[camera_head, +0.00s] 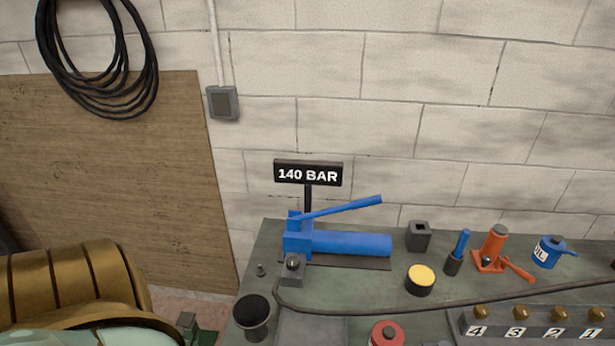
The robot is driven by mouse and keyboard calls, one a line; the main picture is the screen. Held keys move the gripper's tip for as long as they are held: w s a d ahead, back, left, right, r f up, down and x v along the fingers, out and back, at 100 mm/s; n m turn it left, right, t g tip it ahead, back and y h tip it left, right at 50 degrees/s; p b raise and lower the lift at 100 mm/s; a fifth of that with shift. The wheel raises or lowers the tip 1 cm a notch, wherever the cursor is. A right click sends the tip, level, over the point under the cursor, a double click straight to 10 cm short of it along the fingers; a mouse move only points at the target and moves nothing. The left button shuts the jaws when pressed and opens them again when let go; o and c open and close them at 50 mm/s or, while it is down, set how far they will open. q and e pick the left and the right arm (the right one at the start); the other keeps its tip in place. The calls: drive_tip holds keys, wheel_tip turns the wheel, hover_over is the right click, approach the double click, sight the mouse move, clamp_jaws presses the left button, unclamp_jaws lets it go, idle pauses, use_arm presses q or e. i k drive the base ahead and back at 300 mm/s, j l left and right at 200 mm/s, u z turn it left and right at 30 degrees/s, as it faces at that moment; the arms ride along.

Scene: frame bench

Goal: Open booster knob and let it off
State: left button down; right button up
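A blue hand pump (350,243) with a long lever (345,208) lies at the back left of the bench. A dark knob (293,263) sits on a small grey block at its front left. A black sign (308,174) behind the pump reads 140 BAR. I cannot tell for certain which knob is the booster knob. Several brass knobs (481,312) stand on a grey block (535,325) numbered 4, 3, 2, 1 at the front right. Neither of my grippers is in view.
The green bench (262,240) also holds a black cup (253,312), a yellow-topped puck (420,279), a grey square block (419,236), an orange jack (496,245), a blue oil can (549,252) and a red round thing (386,334). A dark hose (340,313) crosses the bench.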

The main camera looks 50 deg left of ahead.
sight(292, 263)
drive_tip(key=u, duration=1.25)
